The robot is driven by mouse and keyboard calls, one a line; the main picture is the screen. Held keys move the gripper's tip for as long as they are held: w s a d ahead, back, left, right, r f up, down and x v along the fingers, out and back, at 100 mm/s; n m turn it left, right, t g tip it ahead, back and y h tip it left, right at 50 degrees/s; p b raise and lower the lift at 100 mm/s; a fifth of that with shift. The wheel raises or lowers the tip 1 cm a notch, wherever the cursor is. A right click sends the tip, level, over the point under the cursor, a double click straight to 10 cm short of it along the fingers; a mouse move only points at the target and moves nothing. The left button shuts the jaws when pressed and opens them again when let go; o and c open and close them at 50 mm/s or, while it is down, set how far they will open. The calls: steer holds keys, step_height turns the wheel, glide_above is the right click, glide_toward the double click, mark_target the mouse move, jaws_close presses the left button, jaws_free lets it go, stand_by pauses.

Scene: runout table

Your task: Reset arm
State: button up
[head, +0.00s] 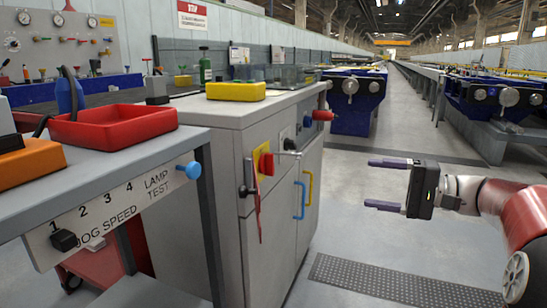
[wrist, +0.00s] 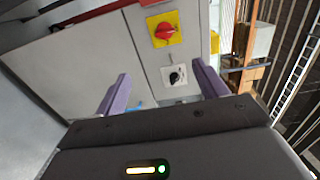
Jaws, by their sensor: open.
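My gripper (head: 388,184) is open and empty, held in the air over the aisle to the right of the grey cabinet. Its two purple fingers point left toward the cabinet and are apart from it. In the wrist view my gripper (wrist: 158,92) shows its fingers spread wide. Between them, ahead, are a red rotary switch (wrist: 165,31) on a yellow plate and a black knob (wrist: 177,76) on a white plate. The red switch also shows in the head view (head: 266,164) on the cabinet.
The grey cabinet (head: 232,230) has blue and yellow door handles. A bench at left carries a red tray (head: 114,126), a blue knob (head: 189,170) and a dog speed selector (head: 64,240). A dark grated mat (head: 390,283) lies on the floor. The aisle behind is clear.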

steer(key=s+a+f+g+h+p, duration=0.4)
steer(key=s+a+h, duration=0.3)
steer(key=s+a, duration=0.4)
steer(key=s+d+f+n+t+h+p, duration=0.1)
steer(key=s+d+n+h+p, duration=0.1)
steer(key=s, duration=0.4)
steer(key=s+d+f+n+t+h+p, duration=0.2)
steer(key=s+h+p, duration=0.2)
steer(key=s+h, duration=0.3)
steer(key=shift+n, duration=0.3)
